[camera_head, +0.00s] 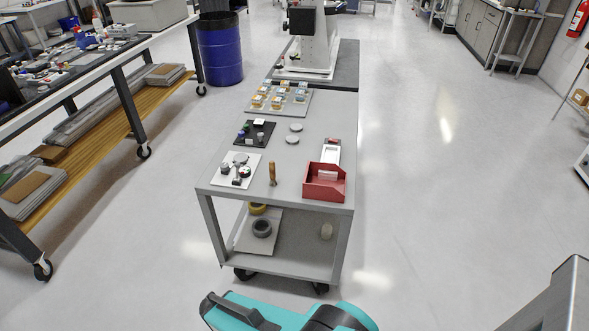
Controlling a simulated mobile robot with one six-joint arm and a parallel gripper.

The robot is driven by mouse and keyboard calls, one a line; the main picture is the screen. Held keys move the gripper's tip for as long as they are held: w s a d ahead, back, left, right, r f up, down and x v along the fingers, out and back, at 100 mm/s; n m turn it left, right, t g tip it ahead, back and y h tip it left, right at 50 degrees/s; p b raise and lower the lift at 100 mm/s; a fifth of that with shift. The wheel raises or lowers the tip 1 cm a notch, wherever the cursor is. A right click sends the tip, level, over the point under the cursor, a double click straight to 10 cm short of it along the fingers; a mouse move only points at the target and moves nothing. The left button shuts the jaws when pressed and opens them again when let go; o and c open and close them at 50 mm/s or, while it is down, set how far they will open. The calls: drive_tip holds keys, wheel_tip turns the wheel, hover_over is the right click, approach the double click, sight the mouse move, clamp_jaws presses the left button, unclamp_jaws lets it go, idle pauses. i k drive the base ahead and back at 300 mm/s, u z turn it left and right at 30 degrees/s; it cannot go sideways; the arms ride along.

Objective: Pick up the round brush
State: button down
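What looks like the round brush (272,172) is a small item with an upright brown wooden handle and a darker, wider bottom. It stands near the front edge of the grey cart top (262,190), between a white plate and a red bin. Its bristles are too small to make out. My gripper is not in view. Teal and black parts of my own body show at the bottom, below and in front of the cart, apart from the brush.
Left of the brush is a white plate (245,181) with small dark parts. The red bin (324,187) is close on its right. Behind are a black tray (243,137), pale discs (292,139) and a board of small parts (296,107). Floor right of the cart is clear.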

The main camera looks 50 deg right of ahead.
sight(271, 163)
drive_tip(key=u, duration=0.45)
drive_tip(key=k, duration=0.1)
drive_tip(key=z, duration=1.75)
drive_tip(key=k, duration=0.9)
drive_tip(key=u, duration=0.15)
drive_tip(key=i, duration=0.65)
drive_tip(key=z, duration=0.05)
